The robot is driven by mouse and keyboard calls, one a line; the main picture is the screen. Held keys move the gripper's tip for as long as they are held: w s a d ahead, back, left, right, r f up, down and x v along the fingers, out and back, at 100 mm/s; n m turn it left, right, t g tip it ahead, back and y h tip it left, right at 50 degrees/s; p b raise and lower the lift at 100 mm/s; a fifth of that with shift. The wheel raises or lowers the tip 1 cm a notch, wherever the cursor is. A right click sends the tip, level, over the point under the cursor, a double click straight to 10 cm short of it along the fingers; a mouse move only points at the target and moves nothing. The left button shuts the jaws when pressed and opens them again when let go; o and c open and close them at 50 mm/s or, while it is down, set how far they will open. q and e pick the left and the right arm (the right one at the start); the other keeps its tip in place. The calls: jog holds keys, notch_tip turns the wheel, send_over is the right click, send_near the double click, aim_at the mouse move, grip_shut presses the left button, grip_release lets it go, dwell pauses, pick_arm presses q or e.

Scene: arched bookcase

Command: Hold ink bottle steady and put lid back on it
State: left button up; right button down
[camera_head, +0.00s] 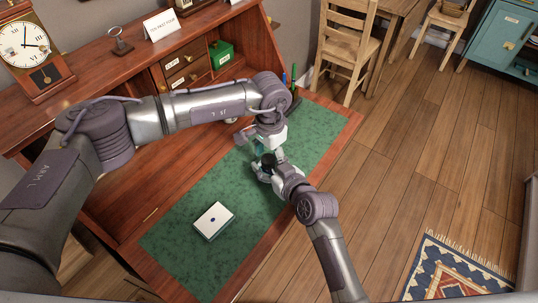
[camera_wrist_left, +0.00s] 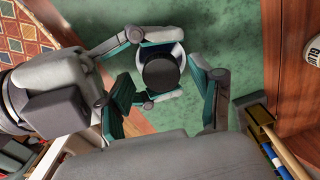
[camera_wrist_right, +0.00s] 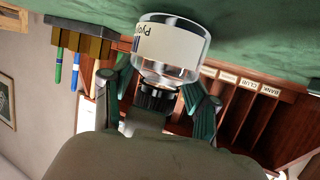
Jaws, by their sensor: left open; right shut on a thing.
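The ink bottle (camera_head: 262,172) stands on the green desk mat, a clear glass bottle with a pale label (camera_wrist_right: 170,42) in the right wrist view. Its round black lid (camera_head: 267,159) sits on top; the left wrist view shows the lid (camera_wrist_left: 161,74) from above, centred inside the bottle's pale rim. I cannot tell how tightly it is seated. My right gripper (camera_head: 266,174) is shut on the bottle from the side. My left gripper (camera_head: 261,149) is directly above, open, with its fingers (camera_wrist_left: 166,112) apart on either side of the lid in view.
A white block with a dark spot (camera_head: 213,220) lies on the green mat (camera_head: 178,245) at the front left. A pen holder (camera_wrist_right: 82,40) with pens stands near the far end. The desk's drawers and cubbyholes (camera_head: 185,68) rise behind. The mat's front left is otherwise clear.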

pick_arm(q)
jog(key=shift+r, duration=0.1)
jog(key=shift+r, duration=2.2)
